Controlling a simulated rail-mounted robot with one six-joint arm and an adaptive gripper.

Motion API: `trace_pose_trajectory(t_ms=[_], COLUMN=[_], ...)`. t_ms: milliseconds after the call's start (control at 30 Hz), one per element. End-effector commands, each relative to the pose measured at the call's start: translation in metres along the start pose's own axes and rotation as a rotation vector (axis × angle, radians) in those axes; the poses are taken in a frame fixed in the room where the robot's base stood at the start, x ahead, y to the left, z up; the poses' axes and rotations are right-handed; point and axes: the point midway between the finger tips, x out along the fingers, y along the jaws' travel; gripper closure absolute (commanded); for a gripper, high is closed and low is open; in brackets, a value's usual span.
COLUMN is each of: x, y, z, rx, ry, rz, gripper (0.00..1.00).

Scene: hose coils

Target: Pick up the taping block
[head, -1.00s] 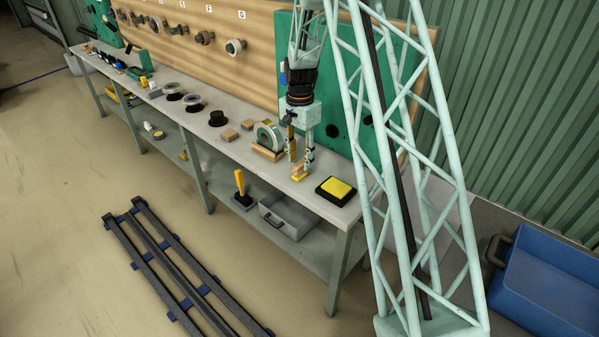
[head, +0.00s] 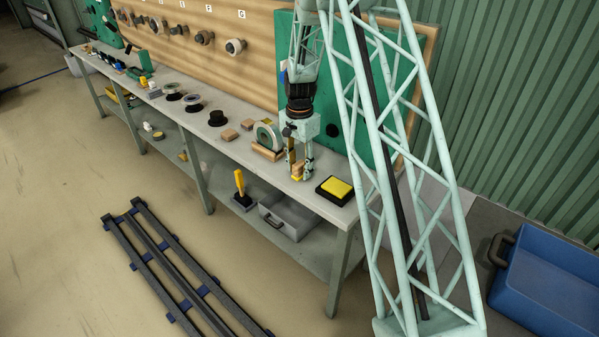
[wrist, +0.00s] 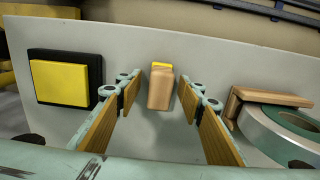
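A small tan wooden block with a yellow edge, which I take as the taping block, stands on the bench; it shows in the wrist view (wrist: 160,88) and in the head view (head: 297,170). My gripper (wrist: 160,90) is open, with its two wood-coloured finger pads on either side of the block. A gap shows between the block and each finger in the wrist view. In the head view my gripper (head: 301,172) points down at the bench top, and its fingers partly hide the block.
A yellow pad in a black tray (head: 335,189) lies to the right, near the bench end. A tape roll (head: 268,135) in a wooden holder stands close on the left. A green panel (head: 340,75) rises behind. Several small items line the bench further left.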

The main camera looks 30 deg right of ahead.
Motion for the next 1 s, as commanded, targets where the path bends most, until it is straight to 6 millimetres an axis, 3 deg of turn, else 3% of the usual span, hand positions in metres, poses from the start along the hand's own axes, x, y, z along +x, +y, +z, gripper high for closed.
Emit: trace_pose_trajectory(t_ms=[633, 933, 1000], x=[0.0029, 0.0029, 0.0027], y=[-0.0003, -0.0004, -0.0004], z=[-0.0002, -0.0003, -0.0003], rx=[0.0, 0.0, 0.0], ry=[0.001, 0.001, 0.001], rz=[-0.001, -0.001, -0.001], gripper=[0.65, 0.92, 0.94])
